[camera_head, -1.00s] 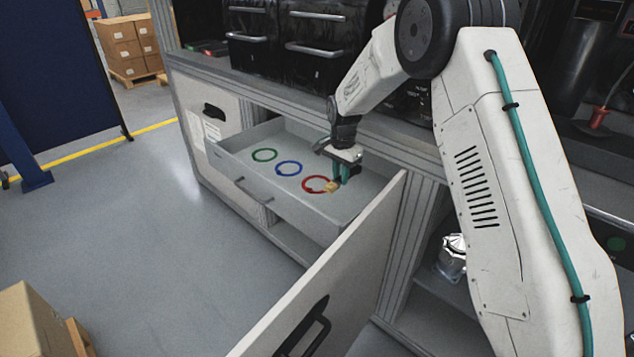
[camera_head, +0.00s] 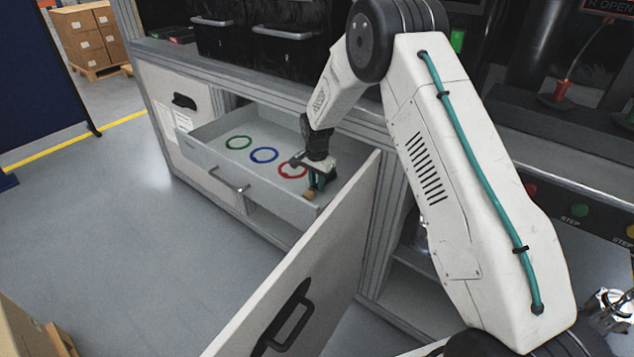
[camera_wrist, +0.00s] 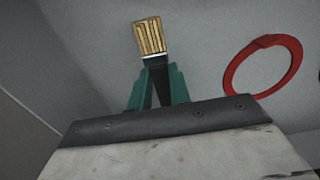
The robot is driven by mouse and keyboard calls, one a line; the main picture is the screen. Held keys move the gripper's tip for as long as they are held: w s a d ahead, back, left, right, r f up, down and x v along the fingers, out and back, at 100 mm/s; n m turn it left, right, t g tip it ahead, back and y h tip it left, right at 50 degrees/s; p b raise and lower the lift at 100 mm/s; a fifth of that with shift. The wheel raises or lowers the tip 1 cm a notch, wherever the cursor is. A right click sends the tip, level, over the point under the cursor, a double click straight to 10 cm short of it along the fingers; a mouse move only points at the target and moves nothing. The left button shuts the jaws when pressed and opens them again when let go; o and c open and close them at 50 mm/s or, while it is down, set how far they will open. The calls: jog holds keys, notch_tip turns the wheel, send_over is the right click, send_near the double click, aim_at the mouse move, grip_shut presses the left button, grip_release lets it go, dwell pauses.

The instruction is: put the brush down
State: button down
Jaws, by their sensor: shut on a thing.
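The brush (camera_wrist: 151,38) has tan bristles and a dark ferrule and handle. My gripper (camera_wrist: 157,88) is shut on its handle, with the teal fingers on either side, and the bristles point away from the fingers. In the head view my gripper (camera_head: 318,181) is over the right end of the open drawer (camera_head: 208,160), and the bristle end of the brush (camera_head: 309,194) shows below it. I cannot tell whether the brush touches the drawer floor. The handle is mostly hidden between the fingers.
Red (camera_head: 291,170), blue (camera_head: 264,155) and green (camera_head: 238,142) rings lie in a row in the drawer. The red ring is beside my gripper. An open cabinet door (camera_head: 310,265) stands to the right of the drawer. Bare drawer floor shows around the rings.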

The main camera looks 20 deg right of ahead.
jog(key=c, duration=1.3)
grip_release()
notch_tip(320, 180, up, 11)
jog(key=s+d+r+n, duration=0.1)
jog(key=s+r, duration=0.4)
jog(key=r, duration=0.2)
jog(key=s+d+r+n, duration=0.1)
jog(key=s+r+n, duration=0.1)
jog(key=s+r, duration=0.4)
jog(key=s+d+r+n, duration=0.15)
jog(key=s+r, duration=0.25)
jog(key=s, duration=0.4)
jog(key=s+r+n+t, duration=0.1)
jog(key=s+r+n, duration=0.1)
jog(key=s+r, duration=0.35)
jog(key=s+r+n, duration=0.1)
jog(key=s+r, duration=0.1)
jog(key=s, duration=0.7)
jog(key=s+f+n, duration=0.2)
jog(key=s+n, duration=0.1)
jog(key=s, duration=1.1)
jog(key=shift+s+d+f, duration=0.2)
jog(key=shift+s+d, duration=0.2)
jog(key=shift+d, duration=0.05)
